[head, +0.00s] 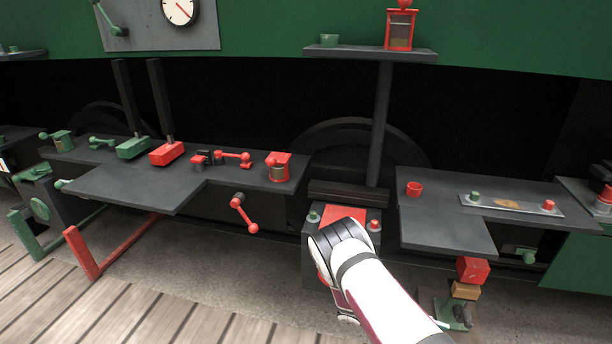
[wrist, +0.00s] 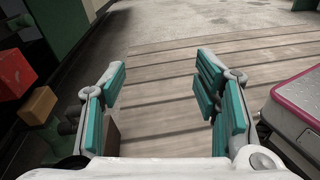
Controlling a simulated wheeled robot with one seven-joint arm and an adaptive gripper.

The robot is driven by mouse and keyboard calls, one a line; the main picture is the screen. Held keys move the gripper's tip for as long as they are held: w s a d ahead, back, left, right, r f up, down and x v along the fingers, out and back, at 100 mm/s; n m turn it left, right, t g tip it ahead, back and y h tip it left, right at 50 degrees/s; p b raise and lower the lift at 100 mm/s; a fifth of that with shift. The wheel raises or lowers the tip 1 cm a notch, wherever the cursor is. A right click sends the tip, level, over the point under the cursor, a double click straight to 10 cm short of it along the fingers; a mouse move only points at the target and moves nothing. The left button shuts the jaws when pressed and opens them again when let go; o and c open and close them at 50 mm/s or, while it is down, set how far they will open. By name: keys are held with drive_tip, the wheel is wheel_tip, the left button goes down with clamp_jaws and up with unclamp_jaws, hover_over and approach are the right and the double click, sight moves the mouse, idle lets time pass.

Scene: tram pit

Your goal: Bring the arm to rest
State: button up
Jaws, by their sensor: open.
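My gripper (wrist: 160,90) is open and empty in the wrist view. In the head view my white and black arm reaches in from the bottom right to the front of a small block with a red top (head: 343,214). My arm hides part of that block, and the gripper's fingers are mostly hidden below the wrist there.
Left is a dark bench (head: 130,186) with red and green levers. The plank floor (head: 100,310) is clear.

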drive_tip(key=s+a+r+m+y, duration=0.1)
drive_tip(key=a+r+m+y, duration=0.2)
drive_tip(key=r, duration=0.8)
drive_tip(key=s+a+r+m+y, duration=0.2)
drive_tip(key=r+m+y, duration=0.1)
drive_tip(key=r, duration=0.7)
drive_tip(key=s+a+r+m+y, duration=0.1)
drive_tip(key=a+r+m+y, duration=0.2)
drive_tip(key=r, duration=0.8)
drive_tip(key=s+a+r+m+t+y, duration=0.1)
drive_tip(key=s+a+r+t+y, duration=0.2)
drive_tip(key=s, duration=0.5)
drive_tip(key=s+a+r+m+t+y, duration=0.1)
drive_tip(key=s+a+r+t, duration=0.15)
drive_tip(key=s+r, duration=0.4)
drive_tip(key=s+a+r+m+t+y, duration=0.1)
drive_tip(key=s+a+r+y, duration=0.2)
drive_tip(key=s, duration=0.7)
wheel_tip(320, 180, up, 24)
drive_tip(key=t+p, duration=0.4)
drive_tip(key=p, duration=1.9)
drive_tip(key=shift+w+a+f, duration=0.15)
drive_tip(key=shift+f, duration=0.05)
